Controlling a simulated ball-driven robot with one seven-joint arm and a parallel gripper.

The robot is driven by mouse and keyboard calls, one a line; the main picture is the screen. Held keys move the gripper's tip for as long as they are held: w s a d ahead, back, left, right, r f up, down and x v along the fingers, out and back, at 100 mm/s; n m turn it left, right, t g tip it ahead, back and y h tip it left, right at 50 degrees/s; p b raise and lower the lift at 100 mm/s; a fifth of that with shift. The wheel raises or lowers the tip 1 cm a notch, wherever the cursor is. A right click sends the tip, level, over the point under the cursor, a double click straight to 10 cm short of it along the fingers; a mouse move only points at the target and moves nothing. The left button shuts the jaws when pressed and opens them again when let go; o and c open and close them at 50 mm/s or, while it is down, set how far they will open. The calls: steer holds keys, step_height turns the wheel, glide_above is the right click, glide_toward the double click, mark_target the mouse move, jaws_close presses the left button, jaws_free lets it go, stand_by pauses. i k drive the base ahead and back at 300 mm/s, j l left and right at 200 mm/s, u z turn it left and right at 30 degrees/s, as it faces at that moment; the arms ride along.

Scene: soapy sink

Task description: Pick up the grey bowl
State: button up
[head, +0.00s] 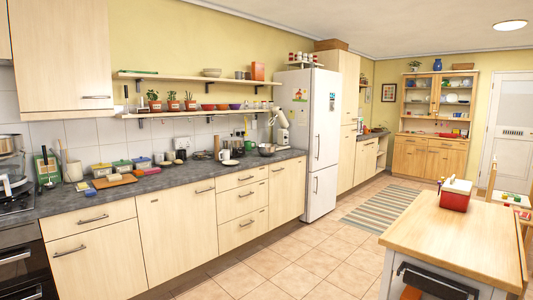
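A grey, metallic-looking bowl (267,150) stands on the dark worktop (170,178), near the far end and below the white stand mixer (281,126). A pale grey bowl or stack of bowls (211,73) is on the upper wall shelf (190,79). I cannot tell which of these is the grey bowl meant. My gripper is not in view.
A tall white fridge (322,130) stands past the worktop's far end. A wooden-topped island (450,240) with a red-and-white box (456,194) is at the right. Tiled floor (290,262) lies clear between. A striped rug (384,207) lies farther back.

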mark_target(264, 149)
steer(key=i+j+u, duration=0.2)
steer(key=i, duration=0.4)
steer(key=i+l+u, duration=0.1)
steer(key=i+u, duration=0.15)
steer(key=i, duration=0.3)
steer(key=i+l+u, duration=0.2)
steer(key=i, duration=0.35)
steer(key=i+l+u, duration=0.2)
steer(key=i, duration=0.4)
steer(key=i+z, duration=0.2)
steer(key=i, duration=0.3)
steer(key=i+j+z, duration=0.2)
steer(key=i, duration=0.25)
steer(key=i+j+z, duration=0.15)
steer(key=i, duration=0.35)
steer(key=i+l+z, duration=0.15)
steer(key=i+z, duration=0.3)
steer(key=i, duration=0.2)
steer(key=i+z, duration=0.4)
steer(key=i, duration=0.2)
